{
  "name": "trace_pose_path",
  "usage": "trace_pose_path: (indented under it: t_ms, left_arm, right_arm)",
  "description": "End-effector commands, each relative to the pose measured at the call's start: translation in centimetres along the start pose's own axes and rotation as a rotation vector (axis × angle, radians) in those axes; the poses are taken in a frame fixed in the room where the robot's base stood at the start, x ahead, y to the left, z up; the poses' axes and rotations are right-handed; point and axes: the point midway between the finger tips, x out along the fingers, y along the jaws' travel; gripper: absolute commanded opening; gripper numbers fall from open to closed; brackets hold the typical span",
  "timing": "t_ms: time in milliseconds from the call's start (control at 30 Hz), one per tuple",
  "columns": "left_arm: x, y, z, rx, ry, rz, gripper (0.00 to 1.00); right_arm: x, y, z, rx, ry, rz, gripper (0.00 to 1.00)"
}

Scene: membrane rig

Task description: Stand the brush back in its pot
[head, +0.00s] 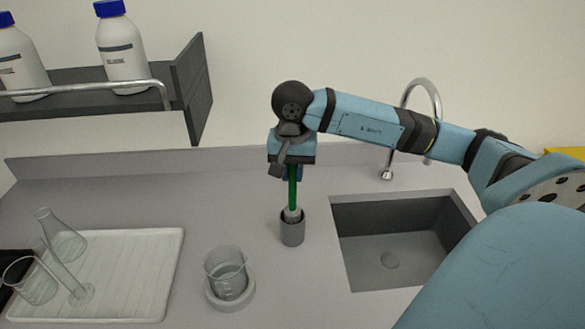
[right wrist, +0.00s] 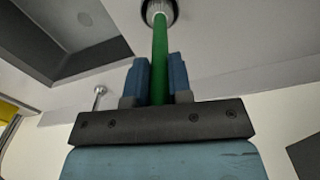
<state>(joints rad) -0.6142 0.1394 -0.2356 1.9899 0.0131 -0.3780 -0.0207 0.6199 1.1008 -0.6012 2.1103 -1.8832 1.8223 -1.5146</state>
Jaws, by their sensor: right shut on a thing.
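The brush (head: 292,190) has a green handle and a pale head, and it stands upright. Its lower end is inside the grey pot (head: 292,233), which stands on the counter left of the sink. My right gripper (head: 291,174) is above the pot, pointing down, shut on the green handle. In the right wrist view the brush (right wrist: 160,60) runs between the two blue fingers of the gripper (right wrist: 160,75), and its head is at the dark round mouth of the pot (right wrist: 174,8). Whether the brush touches the pot's bottom is hidden. My left gripper is not in view.
A sink (head: 395,250) with a curved tap (head: 437,100) is to the right. A glass beaker (head: 228,275) on a round base is at front left of the pot. A white tray (head: 140,285) with glassware is further left. A shelf (head: 190,90) with bottles hangs at the upper left.

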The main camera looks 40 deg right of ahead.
Motion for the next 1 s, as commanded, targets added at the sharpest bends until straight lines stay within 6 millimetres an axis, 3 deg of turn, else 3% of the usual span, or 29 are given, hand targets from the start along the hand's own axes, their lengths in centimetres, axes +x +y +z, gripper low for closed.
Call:
trace_pose_path:
  t_ms: [300, 333, 467, 767, 1000]
  left_arm:
    - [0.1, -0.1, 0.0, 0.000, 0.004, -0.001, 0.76]
    - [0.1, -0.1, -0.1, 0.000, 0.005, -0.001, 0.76]
    - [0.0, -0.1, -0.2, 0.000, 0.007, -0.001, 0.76]
    - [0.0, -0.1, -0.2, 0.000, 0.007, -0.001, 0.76]
    - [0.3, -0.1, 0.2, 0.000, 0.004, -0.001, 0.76]
  right_arm:
    - [0.2, 0.0, 0.0, 0.000, 0.000, 0.000, 0.00]
    - [0.2, 0.0, 0.0, 0.000, 0.000, 0.000, 0.22]
    - [0.2, 0.0, 0.0, 0.000, 0.000, 0.000, 0.49]
    - [0.0, 0.0, 0.0, 0.000, 0.000, 0.000, 0.49]
    - [-3.2, -0.1, 0.0, -0.001, 0.004, -0.004, 0.49]
